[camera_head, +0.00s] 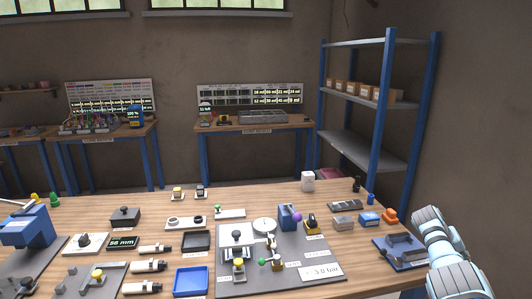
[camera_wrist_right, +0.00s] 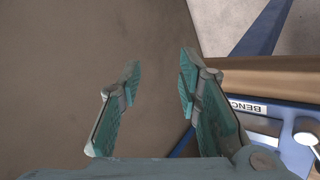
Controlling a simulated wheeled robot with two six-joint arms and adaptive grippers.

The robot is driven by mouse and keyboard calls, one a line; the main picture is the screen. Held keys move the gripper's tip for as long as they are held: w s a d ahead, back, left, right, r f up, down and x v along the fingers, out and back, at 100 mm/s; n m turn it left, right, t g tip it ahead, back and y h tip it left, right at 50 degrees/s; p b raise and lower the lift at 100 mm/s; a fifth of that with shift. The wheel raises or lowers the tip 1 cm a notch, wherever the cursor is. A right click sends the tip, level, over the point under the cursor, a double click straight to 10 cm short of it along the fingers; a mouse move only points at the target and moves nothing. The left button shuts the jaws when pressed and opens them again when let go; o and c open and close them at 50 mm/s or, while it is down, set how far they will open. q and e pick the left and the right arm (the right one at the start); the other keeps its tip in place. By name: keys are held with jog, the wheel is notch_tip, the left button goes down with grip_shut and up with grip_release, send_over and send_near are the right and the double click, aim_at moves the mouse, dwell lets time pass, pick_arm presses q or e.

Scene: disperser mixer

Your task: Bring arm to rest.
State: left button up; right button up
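My right arm (camera_head: 452,262) comes in at the lower right of the head view, beside the right end of the wooden workbench (camera_head: 345,283). My right gripper's fingers are not clearly made out there. In the right wrist view the right gripper (camera_wrist_right: 160,78) is open, with its two teal fingers apart and nothing between them. The fingers point toward bare brown floor or wall; I cannot tell which. My left arm and gripper are not in view.
The bench holds a grey mixer plate (camera_head: 312,287), a blue tray (camera_head: 191,281) and a blue fixture (camera_head: 402,251) close to my right arm. In the wrist view the bench edge (camera_wrist_right: 268,78) lies right of the fingers. A blue shelf rack (camera_head: 376,98) stands behind.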

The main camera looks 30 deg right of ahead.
jog(key=s+d+f+n+t+h, duration=0.2)
jog(key=s+f+n+t, duration=0.4)
jog(key=s+f+n, duration=0.95)
jog(key=s+a+f+m+g+y, duration=0.1)
jog(key=s+a+f+m+y, duration=0.15)
jog(key=a+f, duration=1)
jog(key=s+a+f+m+y, duration=0.2)
jog(key=s+a+f, duration=0.1)
jog(key=a+f, duration=0.9)
jog(key=s+a+f+m+y, duration=0.1)
jog(key=a+f+y, duration=0.1)
jog(key=a, duration=1.1)
jog(key=s+a+f+y, duration=0.1)
jog(key=a+f, duration=0.3)
jog(key=a, duration=1)
jog(key=shift+s+a+f+m+g+y, duration=0.3)
jog(key=shift+m+y, duration=0.1)
jog(key=shift+y, duration=0.35)
